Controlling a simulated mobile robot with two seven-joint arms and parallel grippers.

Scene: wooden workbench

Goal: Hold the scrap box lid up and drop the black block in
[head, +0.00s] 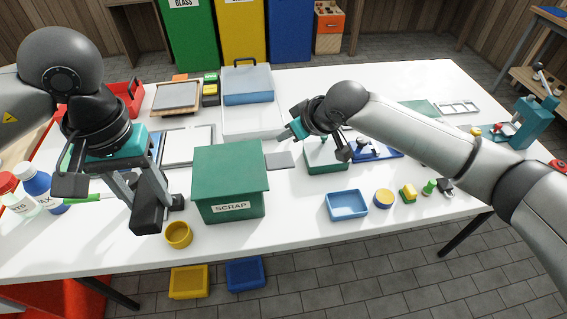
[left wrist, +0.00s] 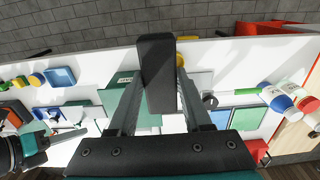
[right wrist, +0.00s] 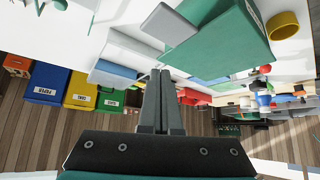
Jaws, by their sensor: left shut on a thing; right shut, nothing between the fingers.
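The green scrap box (head: 238,206) stands near the front middle of the bench, its "SCRAP" label facing front. Its green lid (head: 230,163) lies flat on top and looks closed. A flat grey plate (head: 281,160) is at the lid's right side, and it also shows in the right wrist view (right wrist: 169,25). My left gripper (head: 148,196) is shut on the black block (head: 150,208), held above the bench left of the box. The block (left wrist: 156,75) is between the fingers in the left wrist view. My right gripper (right wrist: 160,75) is shut and empty, behind and right of the box.
A yellow ring-like cup (head: 178,235) stands in front of the box. Bottles (head: 36,184) are at the left edge. A blue tray (head: 347,205) and small parts lie to the right.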

